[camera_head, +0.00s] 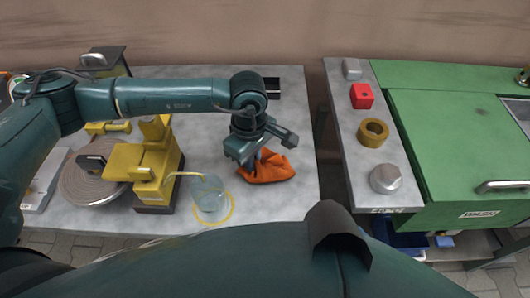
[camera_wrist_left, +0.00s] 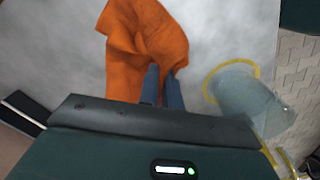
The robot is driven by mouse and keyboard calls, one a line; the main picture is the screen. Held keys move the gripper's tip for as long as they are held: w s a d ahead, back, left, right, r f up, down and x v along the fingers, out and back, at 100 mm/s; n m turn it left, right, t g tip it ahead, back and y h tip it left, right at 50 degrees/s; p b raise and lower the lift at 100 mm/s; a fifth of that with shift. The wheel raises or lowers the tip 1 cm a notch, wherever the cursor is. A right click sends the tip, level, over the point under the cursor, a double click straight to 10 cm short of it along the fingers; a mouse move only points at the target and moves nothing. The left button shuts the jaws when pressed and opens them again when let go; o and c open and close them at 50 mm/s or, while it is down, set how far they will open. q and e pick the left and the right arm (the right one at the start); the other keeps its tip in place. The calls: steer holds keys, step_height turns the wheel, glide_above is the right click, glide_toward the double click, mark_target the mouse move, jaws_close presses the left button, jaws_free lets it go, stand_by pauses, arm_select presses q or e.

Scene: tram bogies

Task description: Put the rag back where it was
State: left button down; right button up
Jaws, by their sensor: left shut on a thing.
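An orange rag (camera_head: 268,168) lies crumpled on the grey table, right of the glass beaker, in the head view. My left gripper (camera_head: 256,160) is over its left part, pointing down. In the left wrist view the rag (camera_wrist_left: 140,45) fills the upper middle, and the two fingers of my left gripper (camera_wrist_left: 163,80) are close together on its lower edge, shut on its cloth. The fingertips are partly hidden by the rag. I cannot tell whether the rag is fully resting on the table. My right gripper is not in view.
A clear beaker (camera_head: 209,194) stands within a yellow ring beside a yellow machine (camera_head: 146,170) with a thin spout. Right of a gap, a grey bench strip holds a red block (camera_head: 361,96), a brass ring (camera_head: 373,132) and a metal knob (camera_head: 385,178). The table's right part is clear.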

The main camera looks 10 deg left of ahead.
arm_select(q)
steer(key=c, duration=1.2)
jaws_free()
